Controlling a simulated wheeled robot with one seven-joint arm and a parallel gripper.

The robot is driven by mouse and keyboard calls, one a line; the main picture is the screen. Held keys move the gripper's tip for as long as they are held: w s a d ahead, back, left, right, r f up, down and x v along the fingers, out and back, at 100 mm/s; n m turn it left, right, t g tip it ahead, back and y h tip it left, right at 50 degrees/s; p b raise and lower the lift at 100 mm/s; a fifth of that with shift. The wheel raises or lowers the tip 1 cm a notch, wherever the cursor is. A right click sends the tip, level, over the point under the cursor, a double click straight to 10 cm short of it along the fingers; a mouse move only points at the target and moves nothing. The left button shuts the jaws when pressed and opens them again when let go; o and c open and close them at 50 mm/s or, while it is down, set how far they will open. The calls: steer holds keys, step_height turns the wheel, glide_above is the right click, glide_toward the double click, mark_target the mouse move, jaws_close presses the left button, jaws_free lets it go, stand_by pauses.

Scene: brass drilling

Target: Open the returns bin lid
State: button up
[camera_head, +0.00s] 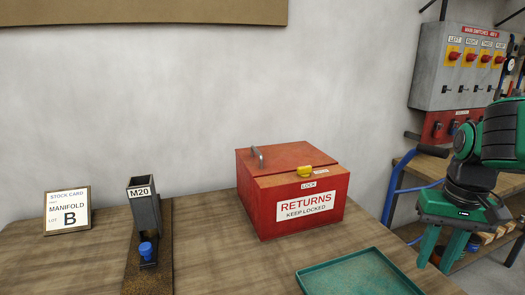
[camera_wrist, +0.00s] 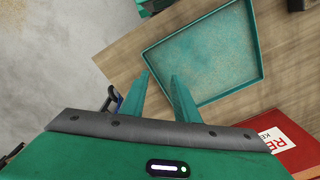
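The red returns bin (camera_head: 292,190) stands on the wooden bench in the head view, with its lid (camera_head: 287,158) down. A grey handle (camera_head: 258,156) is on the lid's left part. A yellow lock piece (camera_head: 304,171) sits at the front top edge, by a LOCK label. In the wrist view a corner of the bin (camera_wrist: 290,143) shows at the lower right. My gripper (camera_head: 442,262) is right of the bin, fingers pointing down, apart from it. In the wrist view my gripper (camera_wrist: 158,75) has its two fingers apart with nothing between them.
A teal tray (camera_head: 360,274) lies in front of the bin; the wrist view also shows it (camera_wrist: 262,62). A stock card (camera_head: 68,210) and an M20 holder (camera_head: 145,205) with a blue knob stand left. A switch panel (camera_head: 463,68) hangs at the right. Bench between holder and bin is clear.

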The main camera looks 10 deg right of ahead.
steer(key=w+a+r+n+t, duration=0.1)
steer(key=w+a+r, duration=0.15)
steer(key=w, duration=0.55)
steer(key=w+a+r+n, duration=0.1)
steer(key=w+r, duration=0.3)
steer(key=w, duration=0.3)
steer(key=n+t+h, duration=0.1)
steer(key=n+t, duration=0.2)
steer(key=n, duration=0.3)
glide_toward(258, 153)
steer(key=x, duration=0.7)
steer(key=shift+w+d+f, duration=0.1)
steer(key=shift+w+f, duration=0.1)
steer(key=shift+w, duration=0.35)
jaws_close()
